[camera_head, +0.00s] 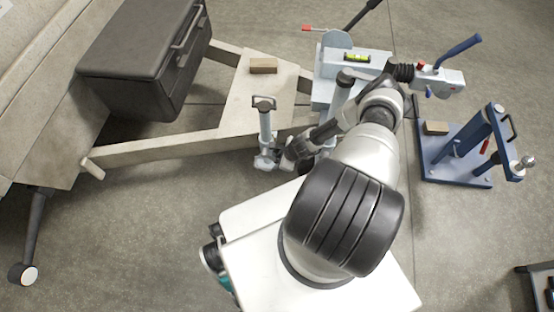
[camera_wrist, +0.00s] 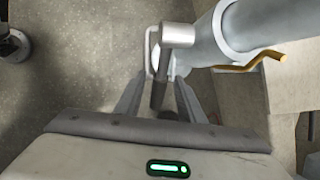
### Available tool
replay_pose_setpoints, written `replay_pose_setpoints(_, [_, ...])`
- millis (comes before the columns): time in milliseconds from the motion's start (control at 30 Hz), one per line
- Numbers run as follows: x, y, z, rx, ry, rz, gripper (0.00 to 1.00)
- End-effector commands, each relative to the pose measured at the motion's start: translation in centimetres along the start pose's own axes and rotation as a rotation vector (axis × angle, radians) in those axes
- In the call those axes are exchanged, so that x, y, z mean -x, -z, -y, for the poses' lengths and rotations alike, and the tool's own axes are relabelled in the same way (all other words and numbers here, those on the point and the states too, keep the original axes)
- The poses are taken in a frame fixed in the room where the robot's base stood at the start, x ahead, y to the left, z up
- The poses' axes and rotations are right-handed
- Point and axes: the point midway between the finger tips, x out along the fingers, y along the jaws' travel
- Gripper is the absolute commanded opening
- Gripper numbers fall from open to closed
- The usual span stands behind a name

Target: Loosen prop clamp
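The prop (camera_head: 265,125) is a pale upright tube with a loop handle on top, beside the trailer's drawbar frame. The clamp area (camera_head: 267,160) at its lower part is small and partly hidden by my gripper (camera_head: 288,157). In the wrist view the pale blue-grey tube (camera_wrist: 228,38) fills the upper right, with an orange lever (camera_wrist: 255,61) across it. A grey T-shaped handle (camera_wrist: 178,35) has a dark bar reaching down between the two fingers of my gripper (camera_wrist: 160,80). The fingers stand apart on either side of the bar; contact is unclear.
The beige trailer frame (camera_head: 160,150) carries a black box (camera_head: 145,60) and a small wooden block (camera_head: 263,66). The coupling (camera_head: 435,80) has a blue lever. A blue stand (camera_head: 455,160) is at the right. A dark cart (camera_head: 540,285) shows at lower right.

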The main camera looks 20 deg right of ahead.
Motion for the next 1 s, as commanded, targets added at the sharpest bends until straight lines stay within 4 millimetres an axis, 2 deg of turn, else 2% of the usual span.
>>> replay_pose_setpoints(367, [-0.41,0.1,-0.27,-0.001,0.001,-0.001,0.34])
replay_pose_setpoints(567, [-0.41,0.1,-0.27,-0.001,0.001,-0.001,0.0])
replay_pose_setpoints(1000, [0.1,0.18,-0.03,0.013,0.003,-0.042,0.0])
